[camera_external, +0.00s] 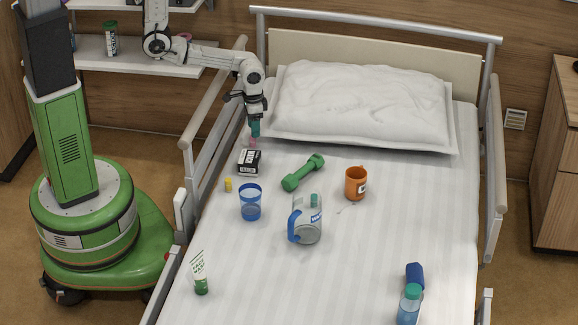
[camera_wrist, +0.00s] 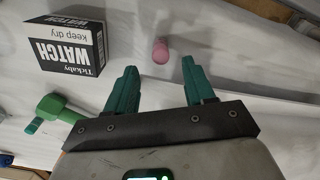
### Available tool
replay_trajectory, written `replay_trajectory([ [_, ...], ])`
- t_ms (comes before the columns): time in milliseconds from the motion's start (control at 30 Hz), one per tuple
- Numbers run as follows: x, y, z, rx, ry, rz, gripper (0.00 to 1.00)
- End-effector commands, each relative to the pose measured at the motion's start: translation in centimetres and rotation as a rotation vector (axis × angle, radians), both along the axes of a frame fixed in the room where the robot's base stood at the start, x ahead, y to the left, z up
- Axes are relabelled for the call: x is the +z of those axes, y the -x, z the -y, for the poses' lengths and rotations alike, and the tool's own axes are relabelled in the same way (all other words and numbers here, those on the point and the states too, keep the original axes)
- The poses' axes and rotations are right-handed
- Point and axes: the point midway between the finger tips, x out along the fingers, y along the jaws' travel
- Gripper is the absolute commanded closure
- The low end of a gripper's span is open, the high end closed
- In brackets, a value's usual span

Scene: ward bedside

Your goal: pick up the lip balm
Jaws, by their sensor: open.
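A small pink cylinder (camera_external: 253,143), which looks like the lip balm, is on the white bed sheet near the pillow. In the wrist view the lip balm (camera_wrist: 160,51) shows beyond the fingertips, roughly centred between them. My gripper (camera_external: 255,131) is above it in the external view, with teal fingers pointing down. In the wrist view my gripper (camera_wrist: 158,72) is open and empty, its two fingers apart. I cannot tell the exact height between the fingertips and the lip balm.
A black-and-white watch box (camera_external: 248,162) stands close to the lip balm. A green dumbbell (camera_external: 303,173), yellow cylinder (camera_external: 228,185), blue cup (camera_external: 250,203), orange mug (camera_external: 356,184) and pitcher (camera_external: 307,222) are nearby. The pillow (camera_external: 365,103) and bed rail (camera_external: 205,105) flank the spot.

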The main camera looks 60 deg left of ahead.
Motion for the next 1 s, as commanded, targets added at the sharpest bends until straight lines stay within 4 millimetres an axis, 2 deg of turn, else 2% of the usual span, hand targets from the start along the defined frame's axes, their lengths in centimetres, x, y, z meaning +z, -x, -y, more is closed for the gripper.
replay_trajectory([
  [300, -4.2, 0.4, -0.3, 0.0, 0.0, -0.001, 0.47],
  [433, -4.9, 0.3, -0.3, 0.001, 0.0, 0.0, 0.47],
  [667, -4.9, 0.3, -0.3, 0.001, 0.0, 0.001, 0.47],
  [1000, -4.9, 0.4, -0.3, 0.001, 0.0, 0.0, 0.78],
])
